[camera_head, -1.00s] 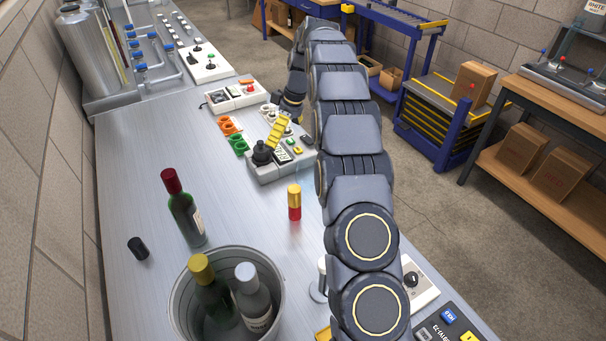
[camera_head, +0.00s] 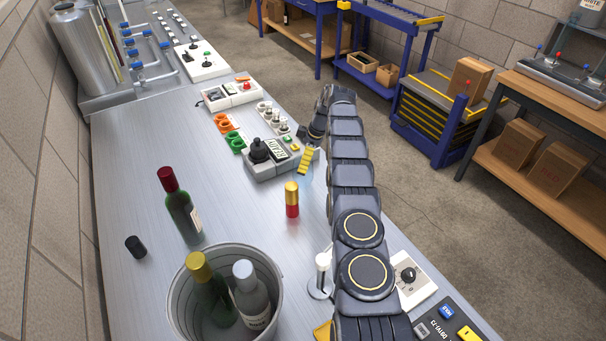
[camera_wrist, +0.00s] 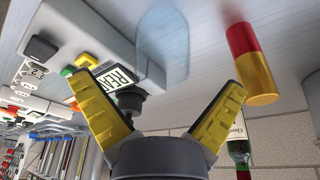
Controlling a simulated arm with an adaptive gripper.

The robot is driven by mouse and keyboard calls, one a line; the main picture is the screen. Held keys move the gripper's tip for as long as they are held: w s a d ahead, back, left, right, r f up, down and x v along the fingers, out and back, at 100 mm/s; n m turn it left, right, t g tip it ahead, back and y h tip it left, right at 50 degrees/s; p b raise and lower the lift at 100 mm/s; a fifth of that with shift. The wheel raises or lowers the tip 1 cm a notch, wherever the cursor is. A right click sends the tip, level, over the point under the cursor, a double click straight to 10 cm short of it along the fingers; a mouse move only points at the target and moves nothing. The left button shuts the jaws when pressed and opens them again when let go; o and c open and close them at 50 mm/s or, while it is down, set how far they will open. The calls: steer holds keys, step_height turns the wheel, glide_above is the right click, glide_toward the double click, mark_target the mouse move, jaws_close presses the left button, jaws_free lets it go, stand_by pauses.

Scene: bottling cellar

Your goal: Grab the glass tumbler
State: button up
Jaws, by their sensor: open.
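The glass tumbler (camera_wrist: 163,48) is clear and faintly blue. In the wrist view it stands on the metal bench top beyond my fingertips, roughly in line with the gap between them. In the head view it is a faint see-through shape (camera_head: 305,178), partly hidden by a yellow finger. My gripper (camera_wrist: 165,82) is open, with its two yellow-padded fingers spread and nothing between them. In the head view my gripper (camera_head: 304,170) is low over the bench near its right edge, close to the tumbler; I cannot tell whether they touch.
A red-and-gold cylinder (camera_head: 292,200) stands close to the tumbler; it also shows in the wrist view (camera_wrist: 250,65). A grey control box (camera_head: 270,160) with a black joystick is at the tumbler's left. A bucket (camera_head: 178,300) with bottles and a dark green bottle (camera_head: 180,210) stand nearer.

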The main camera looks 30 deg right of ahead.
steer(key=x, duration=0.3)
steer(key=shift+s+a+f, duration=0.1)
steer(key=shift+a+f, duration=0.05)
steer(key=shift+f, duration=0.05)
steer(key=c, duration=1.2)
steer(key=shift+r, duration=0.1)
steer(key=shift+c, duration=0.2)
